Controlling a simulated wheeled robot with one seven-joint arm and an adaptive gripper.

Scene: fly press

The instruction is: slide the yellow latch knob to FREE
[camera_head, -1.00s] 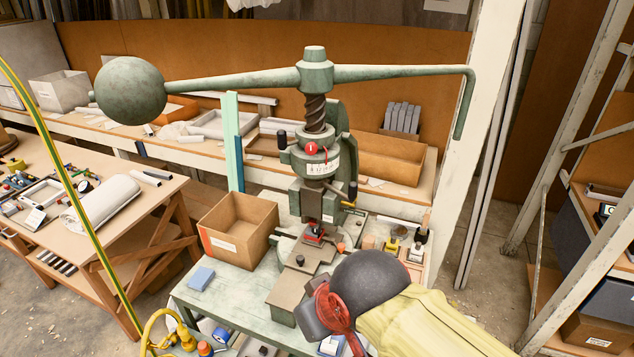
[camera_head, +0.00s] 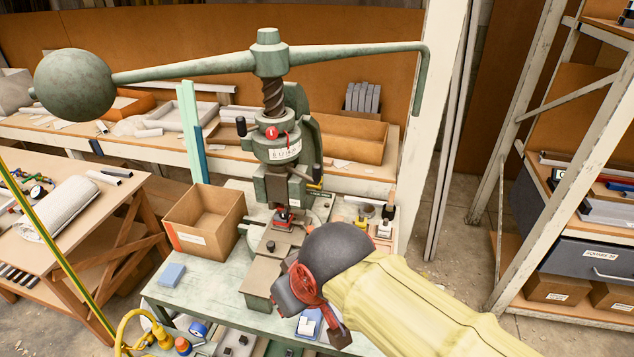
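The green fly press (camera_head: 279,160) stands on a pale green bench, with its ball-ended lever (camera_head: 180,68) across the top. A small yellow patch (camera_head: 314,186) shows at the right side of the press column, partly behind a dark handle. I cannot tell whether it is the latch knob, and no FREE marking is readable. My gripper (camera_head: 312,312), dark grey with red parts, is in front of the press base and to its lower right, apart from the yellow patch. Its fingertips are not clear, and I cannot tell whether it is open.
An open cardboard box (camera_head: 205,222) and a blue block (camera_head: 172,274) are on the bench left of the press. Small items, one a yellow-topped piece (camera_head: 361,217), stand at its right. A shelf rack (camera_head: 560,200) stands far right, with floor between.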

